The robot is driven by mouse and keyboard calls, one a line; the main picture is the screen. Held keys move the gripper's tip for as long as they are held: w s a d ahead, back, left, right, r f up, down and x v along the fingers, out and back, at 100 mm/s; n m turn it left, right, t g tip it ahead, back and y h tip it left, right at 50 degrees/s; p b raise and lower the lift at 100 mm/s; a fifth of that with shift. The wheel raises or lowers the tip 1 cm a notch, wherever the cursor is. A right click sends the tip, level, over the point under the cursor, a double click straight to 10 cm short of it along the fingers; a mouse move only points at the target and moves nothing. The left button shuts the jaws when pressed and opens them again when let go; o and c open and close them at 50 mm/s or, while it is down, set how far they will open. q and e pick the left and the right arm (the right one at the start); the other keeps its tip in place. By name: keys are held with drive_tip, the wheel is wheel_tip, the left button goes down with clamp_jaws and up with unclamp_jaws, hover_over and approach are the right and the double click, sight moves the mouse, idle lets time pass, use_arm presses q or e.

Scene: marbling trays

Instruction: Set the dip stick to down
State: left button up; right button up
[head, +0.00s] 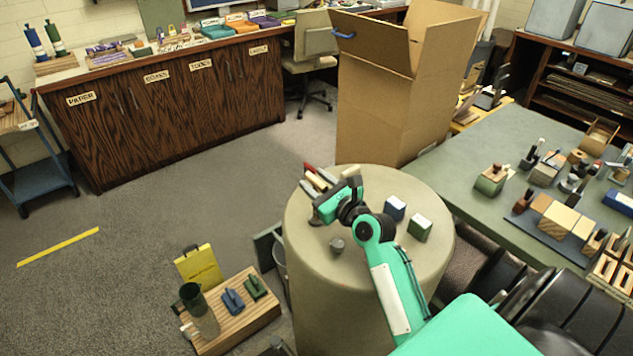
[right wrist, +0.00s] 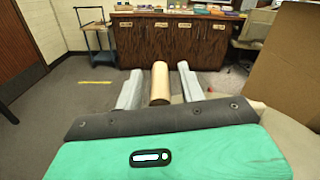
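A plain wooden rod (right wrist: 160,82), which may be the dip stick, lies between the two grey fingers of my right gripper in the right wrist view. Narrow gaps show on both sides of the rod, so the fingers look apart from it. In the head view my right gripper (head: 319,181) is over the left back part of the round drum top (head: 375,265). Pale and red slender pieces show near its fingers, but I cannot tell them apart clearly. My left gripper is not in view.
A tall open cardboard box (head: 375,115) stands behind. A wooden board (head: 240,328) with a dark green cup (head: 192,298) is at lower left.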

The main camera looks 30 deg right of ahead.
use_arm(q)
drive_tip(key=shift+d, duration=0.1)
use_arm(e)
clamp_jaws()
drive_tip(key=shift+f, duration=0.3)
wheel_tip(320, 180, down, 4)
drive_tip(key=shift+f+b, duration=0.2)
drive_tip(key=shift+b, duration=0.9)
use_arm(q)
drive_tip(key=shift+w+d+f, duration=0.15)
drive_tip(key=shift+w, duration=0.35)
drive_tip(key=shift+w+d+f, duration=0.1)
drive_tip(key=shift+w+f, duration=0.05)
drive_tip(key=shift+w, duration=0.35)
use_arm(e)
unclamp_jaws()
